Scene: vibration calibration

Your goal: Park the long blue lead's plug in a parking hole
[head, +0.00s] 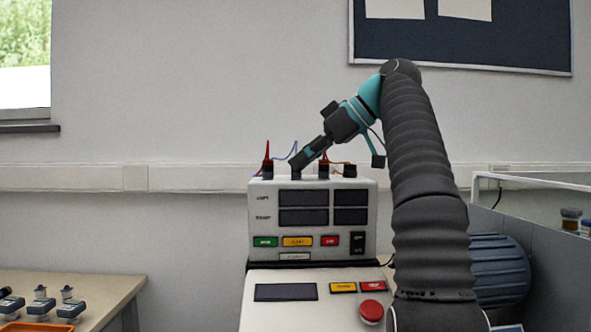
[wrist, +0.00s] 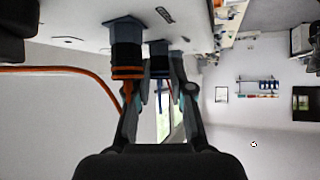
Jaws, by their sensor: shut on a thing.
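My gripper (head: 298,163) reaches down to the top of the white instrument box (head: 312,189). Its fingers also show in the wrist view (wrist: 160,82), shut on a dark plug (wrist: 158,66) with a blue lead (wrist: 159,96). The plug is at or very close to a socket on the box's top; how far it is seated I cannot tell. In the head view the fingers hide the plug, and a thin blue lead (head: 291,153) arcs left of them. Which holes are parking holes I cannot make out.
A red plug (head: 267,158) stands left of my gripper. An orange-banded plug (wrist: 126,62) stands close beside the fingers, its orange lead (wrist: 60,70) running left. A lower panel (head: 284,310) has a red button (head: 371,312). A side table (head: 80,285) holds small devices.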

